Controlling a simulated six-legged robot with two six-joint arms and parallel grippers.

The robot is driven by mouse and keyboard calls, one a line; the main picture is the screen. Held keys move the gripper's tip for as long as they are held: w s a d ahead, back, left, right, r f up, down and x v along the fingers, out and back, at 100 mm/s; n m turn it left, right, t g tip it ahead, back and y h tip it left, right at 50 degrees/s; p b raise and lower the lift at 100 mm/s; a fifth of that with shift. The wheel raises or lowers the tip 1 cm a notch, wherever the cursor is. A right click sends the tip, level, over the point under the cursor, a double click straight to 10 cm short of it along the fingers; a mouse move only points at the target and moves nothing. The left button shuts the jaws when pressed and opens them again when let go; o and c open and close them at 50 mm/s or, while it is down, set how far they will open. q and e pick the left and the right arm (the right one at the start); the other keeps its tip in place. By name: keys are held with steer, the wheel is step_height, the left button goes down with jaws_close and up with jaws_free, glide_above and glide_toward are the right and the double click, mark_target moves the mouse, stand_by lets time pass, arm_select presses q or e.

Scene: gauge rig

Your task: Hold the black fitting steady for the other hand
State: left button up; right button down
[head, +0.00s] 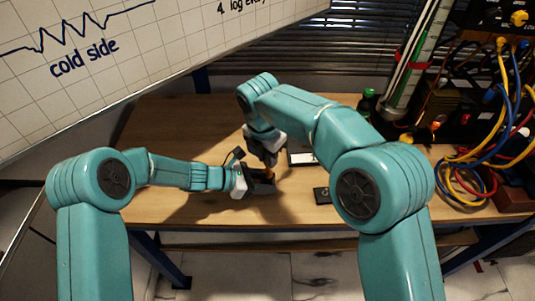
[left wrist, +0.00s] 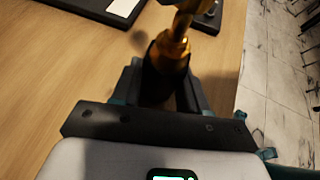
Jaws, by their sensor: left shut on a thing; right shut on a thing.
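The black fitting (left wrist: 157,82) is upright between the fingers of my left gripper (left wrist: 160,92) in the left wrist view. The brass piece (left wrist: 175,48) stands at the fitting's top; I cannot tell how deep it sits. In the head view my left gripper (head: 264,184) is low over the table, shut on the fitting, which is mostly hidden there. My right gripper (head: 269,162) comes from above, pointing down, shut on the brass piece, which shows as a small orange spot (head: 270,174).
The wooden table (head: 180,125) is mostly clear at left. A dark panel with a white plate (head: 303,158) lies behind the grippers, and a small black block (head: 322,195) lies to the right. Coiled cables and a rack (head: 480,130) stand at the right; a whiteboard (head: 120,60) overhangs the upper left.

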steer(key=shift+f, duration=0.15)
steer(key=shift+f, duration=0.9)
steer(key=shift+f, duration=0.2)
stand_by(0.5)
steer(key=m, duration=0.4)
steer(key=shift+m+g, duration=0.3)
steer(key=shift+m, duration=0.4)
steer(key=m, duration=0.2)
steer(key=shift+m+h, duration=0.3)
steer(key=m, duration=0.2)
steer(key=shift+m+g, duration=0.3)
